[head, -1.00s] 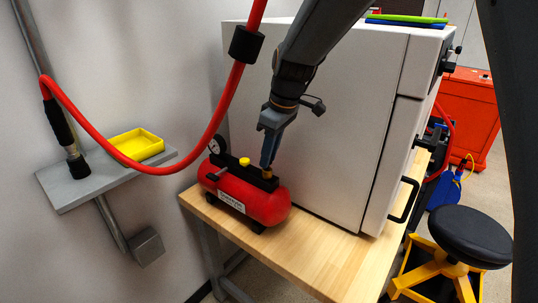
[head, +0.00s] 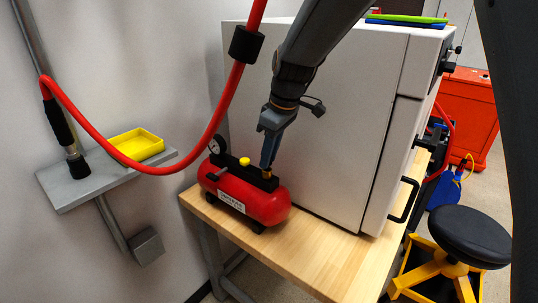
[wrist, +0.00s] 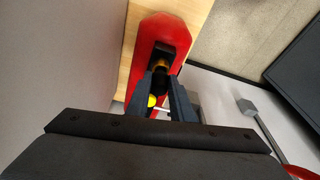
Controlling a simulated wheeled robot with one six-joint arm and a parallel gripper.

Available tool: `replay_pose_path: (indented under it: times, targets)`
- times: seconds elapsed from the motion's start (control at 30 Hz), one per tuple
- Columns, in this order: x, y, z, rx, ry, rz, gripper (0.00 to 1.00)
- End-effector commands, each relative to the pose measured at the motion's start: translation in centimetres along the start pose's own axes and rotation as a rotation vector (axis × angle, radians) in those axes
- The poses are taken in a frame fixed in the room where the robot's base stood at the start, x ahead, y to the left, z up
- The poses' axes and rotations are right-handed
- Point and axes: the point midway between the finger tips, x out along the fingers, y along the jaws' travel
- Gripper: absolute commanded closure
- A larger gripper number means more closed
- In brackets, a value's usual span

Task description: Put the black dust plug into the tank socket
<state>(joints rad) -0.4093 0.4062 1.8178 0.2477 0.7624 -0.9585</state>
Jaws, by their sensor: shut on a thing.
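The red air tank (head: 262,205) lies on the wooden bench, with a black bar along its top. A brass-coloured socket (head: 267,174) shows at the bar's right end, and also in the wrist view (wrist: 161,65). My gripper (head: 266,164) points down just above this socket. In the wrist view my gripper (wrist: 160,82) has its fingers closed around a small dark piece, the black dust plug (wrist: 160,80), close to the brass socket. The fingers hide most of the plug, and I cannot tell whether it touches or enters the socket.
A yellow knob (head: 244,161) and a gauge (head: 214,145) stand on the tank left of my gripper. A white cabinet (head: 330,120) rises close behind. A red hose (head: 215,120) hangs at left, near a shelf with a yellow tray (head: 137,146). The bench front (head: 335,262) is clear.

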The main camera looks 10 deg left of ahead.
Motion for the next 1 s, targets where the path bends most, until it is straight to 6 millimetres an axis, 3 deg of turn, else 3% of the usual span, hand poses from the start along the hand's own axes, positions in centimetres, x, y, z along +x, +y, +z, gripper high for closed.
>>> replay_pose_path:
  times: [0.7, 1.0]
  targets:
    - [1.3, 0.0, 0.3, 0.000, 0.000, 0.000, 1.00]
    - [0.9, 0.0, 0.2, 0.000, 0.000, 0.000, 1.00]
